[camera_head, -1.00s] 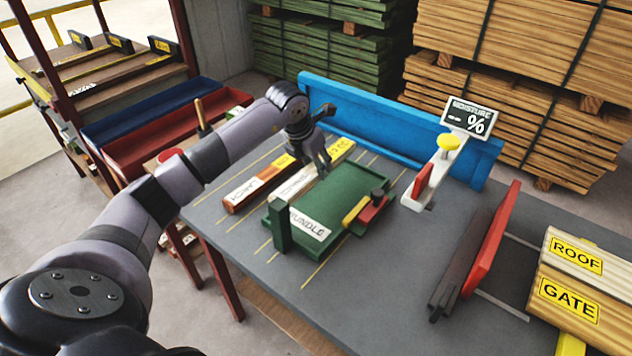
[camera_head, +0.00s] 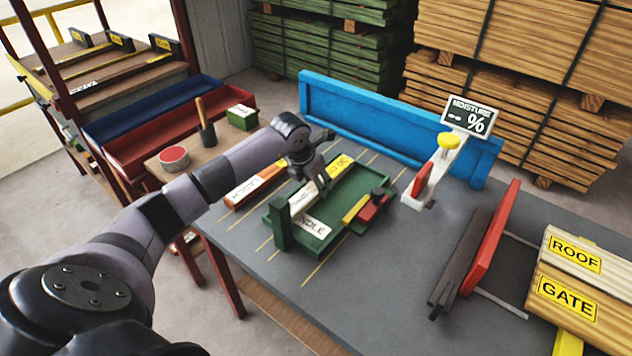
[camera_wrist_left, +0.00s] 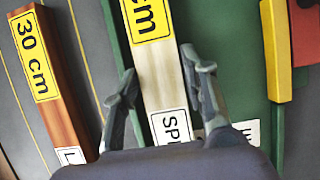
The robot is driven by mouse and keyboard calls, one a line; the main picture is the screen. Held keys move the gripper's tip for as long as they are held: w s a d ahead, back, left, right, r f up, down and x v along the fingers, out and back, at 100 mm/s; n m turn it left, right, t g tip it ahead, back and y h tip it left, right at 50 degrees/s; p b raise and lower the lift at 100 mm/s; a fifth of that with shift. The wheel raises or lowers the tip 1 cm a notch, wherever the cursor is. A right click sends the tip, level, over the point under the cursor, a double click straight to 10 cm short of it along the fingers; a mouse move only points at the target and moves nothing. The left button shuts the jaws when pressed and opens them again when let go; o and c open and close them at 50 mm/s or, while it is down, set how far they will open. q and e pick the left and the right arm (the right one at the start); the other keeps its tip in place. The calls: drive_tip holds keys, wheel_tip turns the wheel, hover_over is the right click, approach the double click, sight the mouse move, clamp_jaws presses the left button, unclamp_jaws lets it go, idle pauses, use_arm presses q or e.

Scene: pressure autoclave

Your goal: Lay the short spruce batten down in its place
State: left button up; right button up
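The short spruce batten (camera_head: 304,199) is pale wood with a yellow cm label and a white label starting "SP". In the left wrist view the fingers (camera_wrist_left: 160,88) lie along both sides of the batten (camera_wrist_left: 160,70). The batten is over the left part of the green tray (camera_head: 349,203), running along it. I cannot tell whether it touches the tray floor. The tray's white label, ending "NDLE", is partly covered. My right gripper is not in view.
A reddish-brown batten (camera_head: 256,187) marked 30 cm lies left of the tray. A red and yellow block (camera_head: 372,208) sits at the tray's right side. Grey table is clear in front.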

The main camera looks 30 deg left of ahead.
use_arm(q)
drive_tip(key=o, duration=0.3)
drive_tip(key=shift+r, duration=0.2)
drive_tip(key=b+v, duration=0.1)
drive_tip(key=v, duration=1.1)
